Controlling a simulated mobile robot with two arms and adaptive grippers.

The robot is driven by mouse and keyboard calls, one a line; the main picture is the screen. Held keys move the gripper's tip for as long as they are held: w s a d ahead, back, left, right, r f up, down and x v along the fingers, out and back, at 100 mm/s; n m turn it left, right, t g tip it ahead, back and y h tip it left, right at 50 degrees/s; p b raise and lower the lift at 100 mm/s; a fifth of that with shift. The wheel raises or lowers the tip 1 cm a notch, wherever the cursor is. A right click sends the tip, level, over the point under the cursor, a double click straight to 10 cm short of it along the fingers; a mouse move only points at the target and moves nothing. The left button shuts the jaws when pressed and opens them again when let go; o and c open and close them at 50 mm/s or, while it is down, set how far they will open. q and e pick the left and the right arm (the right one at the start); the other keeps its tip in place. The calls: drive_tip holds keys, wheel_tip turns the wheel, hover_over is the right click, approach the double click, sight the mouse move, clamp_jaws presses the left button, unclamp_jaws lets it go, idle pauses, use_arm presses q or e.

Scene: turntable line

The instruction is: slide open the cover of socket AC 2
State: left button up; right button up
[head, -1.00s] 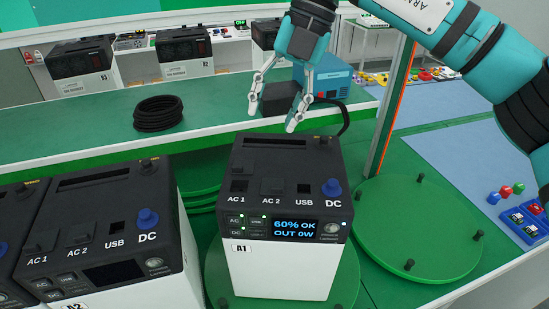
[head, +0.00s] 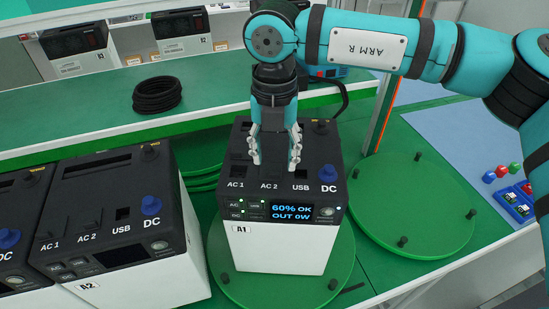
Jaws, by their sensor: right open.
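The power unit A1 (head: 275,250) is a white box with a black top. Its panel has AC 1, AC 2, USB and DC sockets. The AC 2 socket cover (head: 274,173) is a dark piece on the top above the AC 2 label. It is partly hidden between the fingers. My right gripper (head: 275,165) points down over it with one finger on each side, open. I cannot tell whether the fingers touch the cover. The AC 1 cover (head: 239,170) lies just left of the gripper. My left gripper is not in view.
The blue DC knob (head: 328,188) is close to the right of the gripper. Unit A2 (head: 130,275) stands to the left. A1 stands on a green turntable (head: 338,262), and an empty turntable (head: 425,215) is at the right. A black cable coil (head: 157,96) lies on the shelf behind.

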sight(274, 172)
drive_tip(key=shift+f+p, duration=0.55)
drive_tip(key=shift+f, duration=1.55)
drive_tip(key=shift+c, duration=0.4)
drive_tip(key=shift+a, duration=0.15)
clamp_jaws()
